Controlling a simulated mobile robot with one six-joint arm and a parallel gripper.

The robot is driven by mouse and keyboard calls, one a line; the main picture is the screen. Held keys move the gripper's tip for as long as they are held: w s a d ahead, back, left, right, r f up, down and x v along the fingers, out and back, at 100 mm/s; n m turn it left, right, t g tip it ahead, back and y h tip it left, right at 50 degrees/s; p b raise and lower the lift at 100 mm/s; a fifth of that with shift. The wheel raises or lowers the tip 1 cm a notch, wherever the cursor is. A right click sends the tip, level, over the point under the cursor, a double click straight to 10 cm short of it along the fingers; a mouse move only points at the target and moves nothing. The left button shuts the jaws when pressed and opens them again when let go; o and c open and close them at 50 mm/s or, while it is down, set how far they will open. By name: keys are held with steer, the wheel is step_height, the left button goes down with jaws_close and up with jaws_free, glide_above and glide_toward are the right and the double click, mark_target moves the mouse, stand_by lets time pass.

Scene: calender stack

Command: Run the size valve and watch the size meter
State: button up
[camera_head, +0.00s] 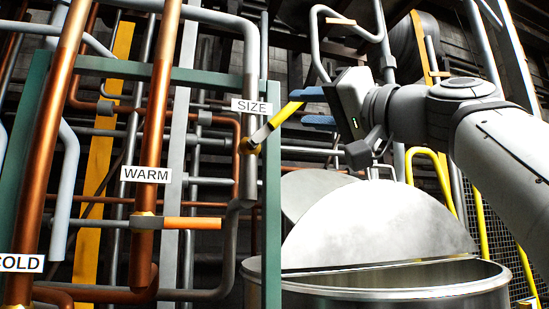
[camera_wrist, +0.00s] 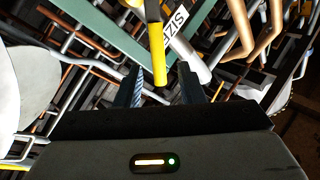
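The size valve has a yellow lever (camera_head: 285,115) on the grey pipe marked with the SIZE label (camera_head: 251,106). The lever slants up and right from its pivot toward my gripper (camera_head: 302,106). In the wrist view, the yellow lever (camera_wrist: 157,55) reaches down between the two fingers of my gripper (camera_wrist: 160,86), with gaps at both sides. The fingers are apart and do not appear to grip it. The SIZE label (camera_wrist: 175,30) shows just right of the lever. I cannot make out a size meter in either view.
A metal vat (camera_head: 390,290) with its lid (camera_head: 380,225) partly raised stands below my arm. The WARM valve lever (camera_head: 192,223) lies level, left of the size pipe. The COLD label (camera_head: 20,263) is at far left. Pipes and a green frame (camera_head: 272,200) crowd the left.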

mark_target(293, 109)
steer(key=shift+p+x, duration=0.9)
steer(key=shift+x, duration=1.45)
steer(key=shift+c, duration=0.5)
jaws_close()
